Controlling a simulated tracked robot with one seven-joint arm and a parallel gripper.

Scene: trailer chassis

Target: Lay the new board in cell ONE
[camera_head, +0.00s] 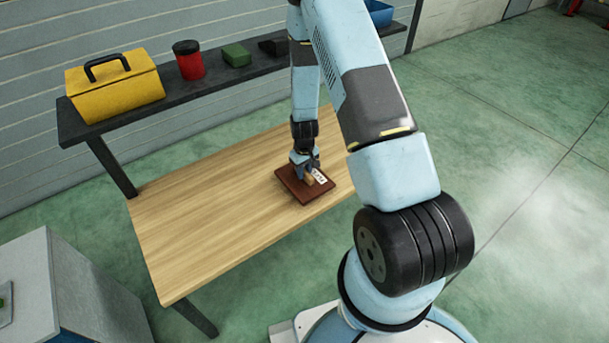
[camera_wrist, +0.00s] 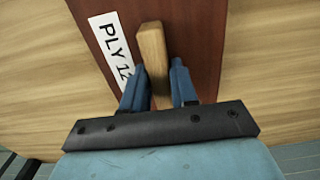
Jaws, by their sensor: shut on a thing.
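A dark red-brown board (camera_head: 290,187) lies at the right part of the wooden table, or just above it; I cannot tell which. It has a wooden grip block (camera_wrist: 152,55) on top and a white label (camera_wrist: 110,45) reading "PLY 12", partly hidden by a finger. My gripper (camera_head: 312,174) points down over the board. In the wrist view its blue fingers (camera_wrist: 160,88) stand either side of the block and are shut on it. No cell marked ONE shows in either view.
The wooden table (camera_head: 205,210) is bare to the left of the board. A dark shelf behind it holds a yellow toolbox (camera_head: 115,85), a red can (camera_head: 188,62), a green box (camera_head: 236,55) and a blue bin (camera_head: 379,13). A grey cabinet (camera_head: 60,290) stands at the lower left.

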